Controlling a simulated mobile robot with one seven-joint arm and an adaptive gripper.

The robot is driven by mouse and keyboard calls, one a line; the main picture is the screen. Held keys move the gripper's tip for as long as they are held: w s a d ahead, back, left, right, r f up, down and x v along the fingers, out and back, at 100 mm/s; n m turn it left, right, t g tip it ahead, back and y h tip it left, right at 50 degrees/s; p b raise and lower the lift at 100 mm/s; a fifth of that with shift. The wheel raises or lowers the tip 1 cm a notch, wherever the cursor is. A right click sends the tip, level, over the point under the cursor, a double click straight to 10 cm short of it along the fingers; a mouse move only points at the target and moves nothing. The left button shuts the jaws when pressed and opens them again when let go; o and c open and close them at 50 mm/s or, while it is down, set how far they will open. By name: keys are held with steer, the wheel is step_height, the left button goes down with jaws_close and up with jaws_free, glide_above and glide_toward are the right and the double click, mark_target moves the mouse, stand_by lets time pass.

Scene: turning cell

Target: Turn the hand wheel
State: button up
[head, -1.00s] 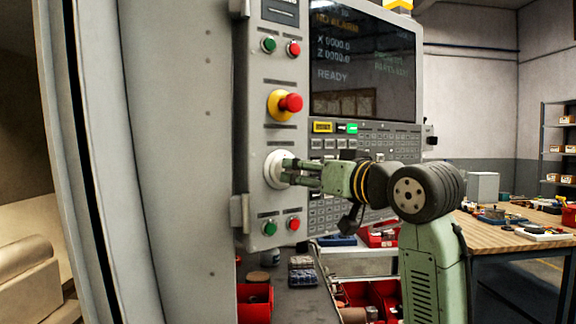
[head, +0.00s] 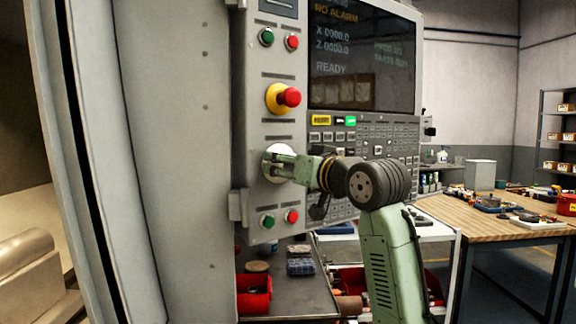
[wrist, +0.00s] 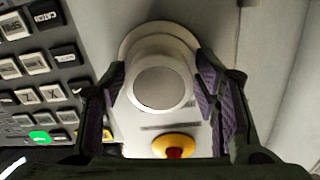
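The hand wheel (head: 270,172) is a pale round knob on the grey control panel, below the red and yellow emergency stop button (head: 284,98). It faces the wrist camera (wrist: 160,88), with a wider base behind its front face. My gripper (head: 277,165) is at the wheel. In the wrist view its two purple-padded fingers (wrist: 160,68) stand on either side of the knob, close against its sides. I cannot tell whether both pads press on it. Part of the wheel is hidden by the fingers in the head view.
Green and red buttons (head: 279,220) sit below the wheel. A keypad (head: 370,145) and screen (head: 362,60) lie to the right. A shelf with red bins (head: 254,295) is below the panel. A wooden workbench (head: 470,215) stands at right.

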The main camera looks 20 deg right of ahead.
steer(key=c, duration=0.5)
steer(key=shift+n, duration=0.4)
steer(key=n, duration=0.2)
steer(key=shift+n, duration=0.3)
steer(key=shift+n+b, duration=0.45)
steer(key=shift+n, duration=1.35)
steer(key=o, duration=0.9)
